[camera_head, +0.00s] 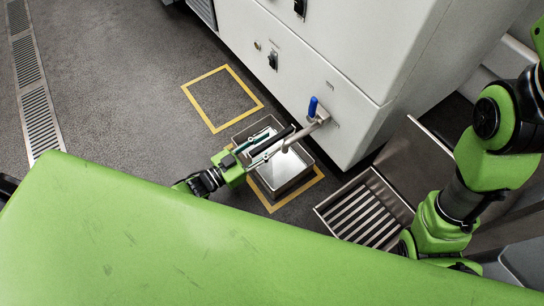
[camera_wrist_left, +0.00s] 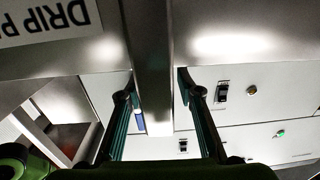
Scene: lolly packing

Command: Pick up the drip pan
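The drip pan (camera_head: 290,178) is an open, shiny metal box on the floor, within a yellow outline below the machine's spout. My left gripper (camera_head: 273,142) reaches over the pan from the left, its fingers pointing right. In the left wrist view, the pan's metal wall carries a partly visible "DRIP P" label (camera_wrist_left: 45,20). The two fingers of my left gripper (camera_wrist_left: 158,100) are apart, with a grey metal bar (camera_wrist_left: 153,60) between them. I cannot tell whether they touch it. My right arm stands at the right of the head view; its gripper is out of sight.
The white machine (camera_head: 300,60) stands behind the pan. A pipe with a blue-handled valve (camera_head: 312,107) hangs close over the pan. A slatted metal tray (camera_head: 365,215) lies to the right. An empty yellow floor square (camera_head: 222,98) and clear floor lie at the upper left.

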